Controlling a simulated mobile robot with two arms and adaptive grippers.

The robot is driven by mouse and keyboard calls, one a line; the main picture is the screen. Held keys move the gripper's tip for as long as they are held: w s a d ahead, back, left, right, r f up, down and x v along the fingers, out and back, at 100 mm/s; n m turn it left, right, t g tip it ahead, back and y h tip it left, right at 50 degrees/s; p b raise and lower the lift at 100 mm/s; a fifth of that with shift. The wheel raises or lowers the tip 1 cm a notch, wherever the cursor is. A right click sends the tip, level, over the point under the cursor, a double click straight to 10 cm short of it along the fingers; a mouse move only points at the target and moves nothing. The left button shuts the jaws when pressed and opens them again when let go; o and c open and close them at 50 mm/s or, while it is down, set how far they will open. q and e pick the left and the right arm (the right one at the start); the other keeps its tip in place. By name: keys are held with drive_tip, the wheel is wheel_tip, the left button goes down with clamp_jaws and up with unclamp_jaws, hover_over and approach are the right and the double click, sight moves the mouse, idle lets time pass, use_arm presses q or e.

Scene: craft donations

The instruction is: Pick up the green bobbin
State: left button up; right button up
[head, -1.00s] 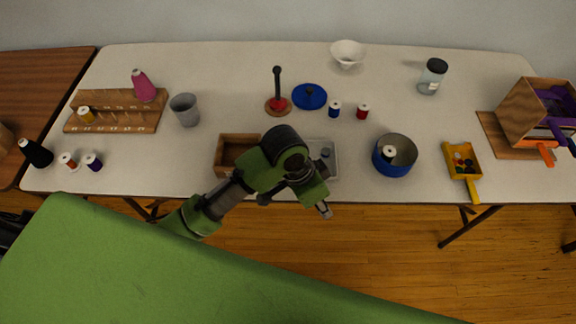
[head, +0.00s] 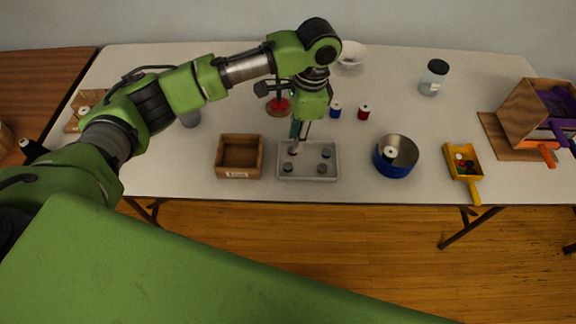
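A light grey tray (head: 309,178) lies near the front edge of the table and holds several small bobbins. One dark bobbin (head: 288,167) is at its front left, and others, a bluish one (head: 326,153) and a dark one (head: 322,168), are at its right. I cannot make out a clearly green one at this size. My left gripper (head: 298,145) points down over the tray's back left part. Its fingers hide what lies there, and I cannot tell if they are open or shut. My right gripper is not in view.
A wooden box (head: 240,175) stands just left of the tray. A blue pot (head: 394,170) and a yellow scoop (head: 475,174) are to the right. Blue (head: 336,111) and red (head: 363,112) spools stand behind. The table is clear between tray and pot.

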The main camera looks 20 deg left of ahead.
use_arm(q)
hover_over(288, 166)
drive_tip(key=d, duration=0.1)
drive_tip(key=f, duration=0.6)
drive_tip(key=shift+w+d, duration=0.1)
drive_tip(key=shift+w, duration=0.2)
drive_tip(key=f, duration=0.2)
drive_tip(key=a+f+p, duration=0.1)
drive_tip(key=f, duration=0.2)
drive_tip(key=shift+s, duration=0.2)
drive_tip(key=c, duration=0.3)
drive_tip(key=shift+r, duration=0.15)
drive_tip(key=shift+c, duration=0.2)
